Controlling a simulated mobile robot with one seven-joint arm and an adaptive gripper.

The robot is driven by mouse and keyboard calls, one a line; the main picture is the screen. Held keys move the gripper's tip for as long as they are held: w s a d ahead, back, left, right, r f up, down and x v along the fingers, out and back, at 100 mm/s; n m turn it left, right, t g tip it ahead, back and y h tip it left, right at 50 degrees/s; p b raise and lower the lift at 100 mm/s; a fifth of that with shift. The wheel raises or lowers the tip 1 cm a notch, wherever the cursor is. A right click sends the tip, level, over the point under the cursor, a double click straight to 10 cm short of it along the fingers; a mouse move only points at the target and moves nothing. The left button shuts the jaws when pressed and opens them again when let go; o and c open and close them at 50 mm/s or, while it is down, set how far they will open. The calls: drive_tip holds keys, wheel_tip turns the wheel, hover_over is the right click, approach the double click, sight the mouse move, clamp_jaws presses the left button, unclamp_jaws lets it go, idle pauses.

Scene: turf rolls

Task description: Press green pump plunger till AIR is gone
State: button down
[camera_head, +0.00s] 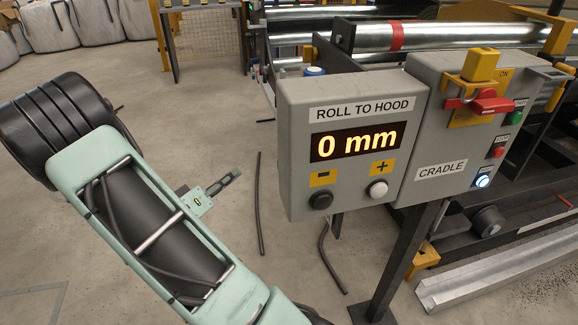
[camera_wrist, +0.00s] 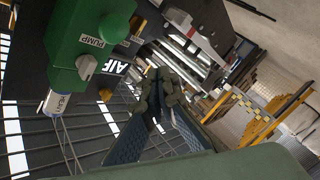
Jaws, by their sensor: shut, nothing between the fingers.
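The green pump (camera_wrist: 75,45), labelled PUMP, shows at the upper left of the wrist view, tilted in the picture. A pale grey knob (camera_wrist: 86,66) sits on its side.
In the head view a grey box (camera_head: 292,115) reads ROLL TO HOOD, 0 mm. Beside it stands the CRADLE box (camera_head: 408,135) with a red switch (camera_head: 480,103) and buttons. Steel rollers (camera_head: 430,36) lie behind. In the wrist view a wire mesh (camera_wrist: 75,135) runs below the pump.

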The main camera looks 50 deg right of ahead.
drive_tip(key=shift+w+f, duration=0.25)
drive_tip(key=shift+a, duration=0.1)
drive_tip(key=s+d+p, duration=0.1)
drive_tip(key=s+d, duration=0.3)
drive_tip(key=d, duration=0.3)
drive_tip(key=shift+s+d, duration=0.3)
drive_tip(key=shift+s, duration=0.05)
drive_tip(key=shift+d, duration=0.1)
idle(1.3)
